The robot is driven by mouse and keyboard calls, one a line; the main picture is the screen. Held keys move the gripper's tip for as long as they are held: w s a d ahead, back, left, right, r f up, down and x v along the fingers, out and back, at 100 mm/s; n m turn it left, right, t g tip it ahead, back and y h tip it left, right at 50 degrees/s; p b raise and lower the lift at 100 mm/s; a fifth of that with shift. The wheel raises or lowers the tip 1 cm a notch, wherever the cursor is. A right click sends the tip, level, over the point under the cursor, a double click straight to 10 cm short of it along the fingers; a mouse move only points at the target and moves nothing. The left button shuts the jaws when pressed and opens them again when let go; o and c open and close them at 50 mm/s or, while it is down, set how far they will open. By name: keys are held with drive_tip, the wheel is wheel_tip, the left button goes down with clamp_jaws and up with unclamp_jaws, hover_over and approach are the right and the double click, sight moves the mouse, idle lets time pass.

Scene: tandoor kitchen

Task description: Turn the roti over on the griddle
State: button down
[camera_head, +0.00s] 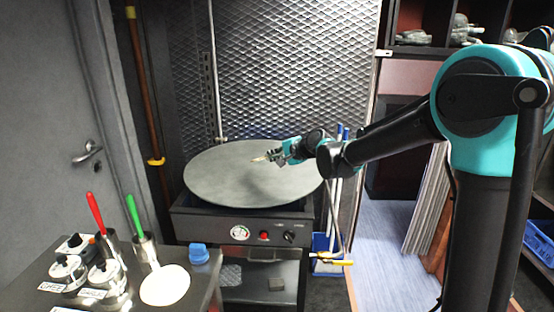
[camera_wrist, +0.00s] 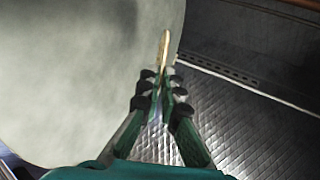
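The griddle (camera_head: 230,185) is a large grey round plate on a dark stove; its pale surface fills the left of the wrist view (camera_wrist: 60,70). My gripper (camera_head: 275,156) is over the right half of the griddle, pointing left. In the wrist view its fingers (camera_wrist: 160,78) are close together, with a thin tan piece (camera_wrist: 164,48) between their tips. The same tan piece (camera_head: 259,159) shows small in the head view. It looks narrow, perhaps edge-on; I cannot tell whether it is the roti. No other flat bread shows on the griddle.
A counter at front left holds a white round disc (camera_head: 165,285), a blue item (camera_head: 199,253), labelled jars (camera_head: 68,272), and red-handled (camera_head: 95,212) and green-handled (camera_head: 133,214) tools in holders. A mesh panel (camera_head: 290,70) stands behind the griddle. A yellow-tipped rod (camera_head: 334,262) hangs at the stove's right.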

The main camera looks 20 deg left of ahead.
drive_tip(key=shift+f, duration=4.35)
drive_tip(key=c, duration=1.6)
unclamp_jaws()
drive_tip(key=shift+c, duration=0.2)
drive_tip(key=shift+v, duration=3.7)
